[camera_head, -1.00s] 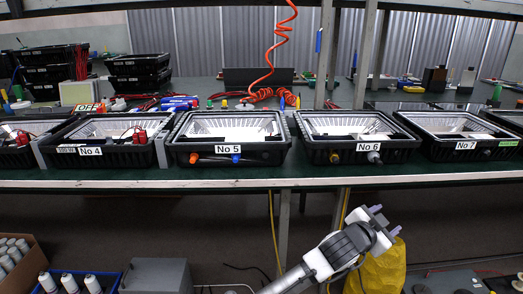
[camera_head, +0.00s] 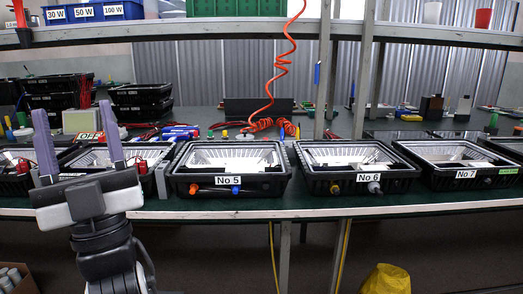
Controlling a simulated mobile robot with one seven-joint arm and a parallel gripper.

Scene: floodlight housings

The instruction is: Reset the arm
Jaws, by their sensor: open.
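My gripper (camera_head: 79,143) is at the left of the view, raised in front of the bench edge. Its two purple-grey fingers point up and stand wide apart, with nothing held between them. It hides part of the No 4 floodlight housing (camera_head: 146,153) and its label. My wrist and forearm rise from the bottom edge below it.
Black housings No 5 (camera_head: 227,187), No 6 (camera_head: 349,184) and No 7 (camera_head: 455,181) stand in a row along the green bench (camera_head: 310,204). An overhead shelf (camera_head: 232,30) carries blue and green bins. A red coiled hose (camera_head: 270,85) hangs down. A yellow bag (camera_head: 385,280) is below the bench.

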